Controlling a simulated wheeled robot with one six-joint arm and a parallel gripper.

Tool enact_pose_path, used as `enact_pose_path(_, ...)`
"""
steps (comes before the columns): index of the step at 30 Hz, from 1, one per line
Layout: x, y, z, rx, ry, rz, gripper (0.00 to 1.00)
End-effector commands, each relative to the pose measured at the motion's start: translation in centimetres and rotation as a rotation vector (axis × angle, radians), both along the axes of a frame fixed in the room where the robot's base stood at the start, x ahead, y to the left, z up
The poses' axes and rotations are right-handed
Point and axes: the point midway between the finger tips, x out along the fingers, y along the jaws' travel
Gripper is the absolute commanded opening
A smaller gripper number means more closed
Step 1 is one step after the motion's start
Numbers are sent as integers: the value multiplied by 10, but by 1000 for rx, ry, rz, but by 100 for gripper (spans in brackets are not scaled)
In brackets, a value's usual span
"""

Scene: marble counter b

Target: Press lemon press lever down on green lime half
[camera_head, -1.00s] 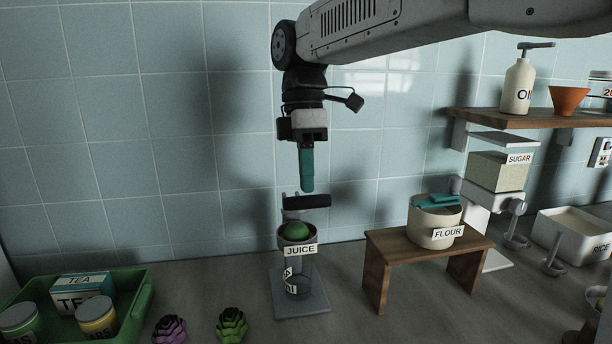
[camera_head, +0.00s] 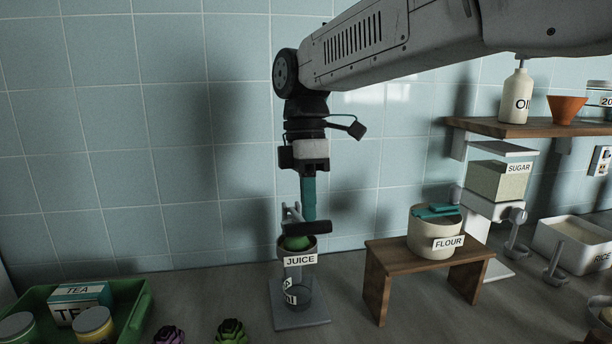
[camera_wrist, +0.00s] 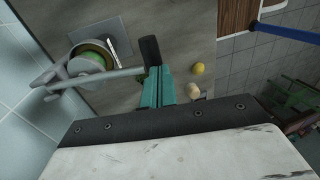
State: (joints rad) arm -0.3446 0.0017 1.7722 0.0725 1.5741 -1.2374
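The lemon press stands on a grey base (camera_head: 300,314) in the middle of the counter, with a cup labelled JUICE (camera_head: 299,261). A green lime half (camera_head: 297,243) sits in the cup's top, partly hidden by the lever. The lever's black handle (camera_head: 308,228) is low over the lime. My gripper (camera_head: 309,218) points straight down with its teal fingers together, their tips at the handle's top. In the wrist view, the fingers (camera_wrist: 157,90) are shut beside the black handle (camera_wrist: 150,50), and the grey lever arm (camera_wrist: 105,76) crosses the green lime (camera_wrist: 80,66).
A wooden stand (camera_head: 400,253) with a FLOUR container (camera_head: 432,232) is to the right. A green tray (camera_head: 135,305) with TEA and jars is at the left front. Purple (camera_head: 170,336) and green (camera_head: 231,332) rosette-shaped things stand in front. The tiled wall is close behind the press.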

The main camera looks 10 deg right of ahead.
Motion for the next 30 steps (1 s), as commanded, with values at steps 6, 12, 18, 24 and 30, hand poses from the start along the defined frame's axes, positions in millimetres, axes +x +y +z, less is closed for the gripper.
enact_pose_path(6, 2, 0, 27, 1, -4, 0, 0)
enact_pose_path(12, 6, 0, 74, 2, -5, 0, 0)
enact_pose_path(18, 9, 0, 114, 1, -2, -1, 0)
enact_pose_path(24, 11, 0, 135, 0, -1, -3, 0)
enact_pose_path(30, 17, 2, 134, -16, -29, -121, 0)
